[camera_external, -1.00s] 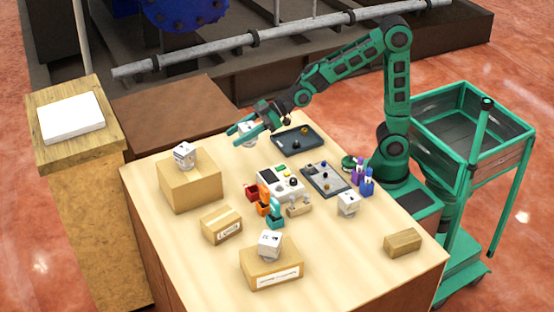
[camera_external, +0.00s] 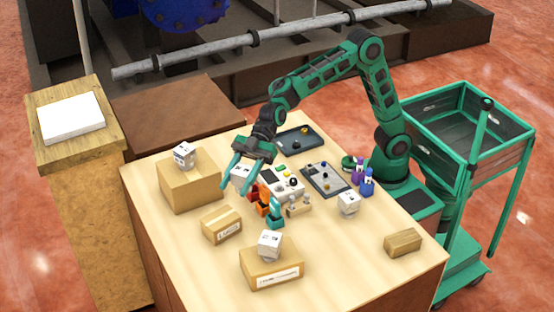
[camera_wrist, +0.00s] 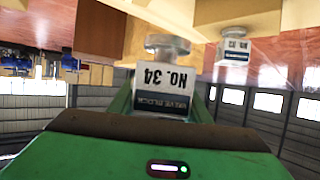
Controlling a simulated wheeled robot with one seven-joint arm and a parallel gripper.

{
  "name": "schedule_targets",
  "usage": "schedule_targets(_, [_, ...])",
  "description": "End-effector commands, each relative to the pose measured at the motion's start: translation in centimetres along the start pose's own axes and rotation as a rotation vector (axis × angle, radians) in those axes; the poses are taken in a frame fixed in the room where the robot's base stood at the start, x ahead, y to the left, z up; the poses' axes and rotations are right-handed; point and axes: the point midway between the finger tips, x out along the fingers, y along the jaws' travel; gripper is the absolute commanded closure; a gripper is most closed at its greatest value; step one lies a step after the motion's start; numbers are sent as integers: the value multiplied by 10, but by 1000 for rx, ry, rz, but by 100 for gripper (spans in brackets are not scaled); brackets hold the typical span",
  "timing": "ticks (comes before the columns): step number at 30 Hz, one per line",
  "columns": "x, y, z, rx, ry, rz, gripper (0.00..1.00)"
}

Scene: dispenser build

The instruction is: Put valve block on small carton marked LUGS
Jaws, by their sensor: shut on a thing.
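My gripper (camera_external: 248,172) is shut on a white valve block (camera_external: 240,178) and holds it over the table, behind and right of the small carton. In the wrist view the held valve block (camera_wrist: 168,85) reads "NO. 34" and "VALVE BLOCK" upside down, with a round metal end. The small carton (camera_external: 218,222) stands on the table at left of centre, with a white label whose lettering is too small to read surely. Nothing lies on its top. The held block is apart from it.
A wooden block (camera_external: 403,243) lies at front right.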

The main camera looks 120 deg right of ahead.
Motion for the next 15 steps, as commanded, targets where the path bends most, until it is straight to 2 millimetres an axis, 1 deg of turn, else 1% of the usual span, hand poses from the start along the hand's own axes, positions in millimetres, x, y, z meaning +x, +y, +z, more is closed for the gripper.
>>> schedule_targets(1, [12,-15,-8,-18,3,-38,97])
schedule_targets(3, [23,-31,-17,-39,3,-78,97])
schedule_targets(6, [35,-50,-26,-63,4,-124,97])
schedule_targets(8, [40,-57,-28,-73,3,-143,97])
schedule_targets(10, [44,-62,-30,-81,3,-156,97])
schedule_targets(12, [46,-62,-30,-85,3,-163,97])
schedule_targets(14, [48,-56,-27,-85,3,-166,97])
schedule_targets(15, [50,-50,-23,-85,2,-165,97])
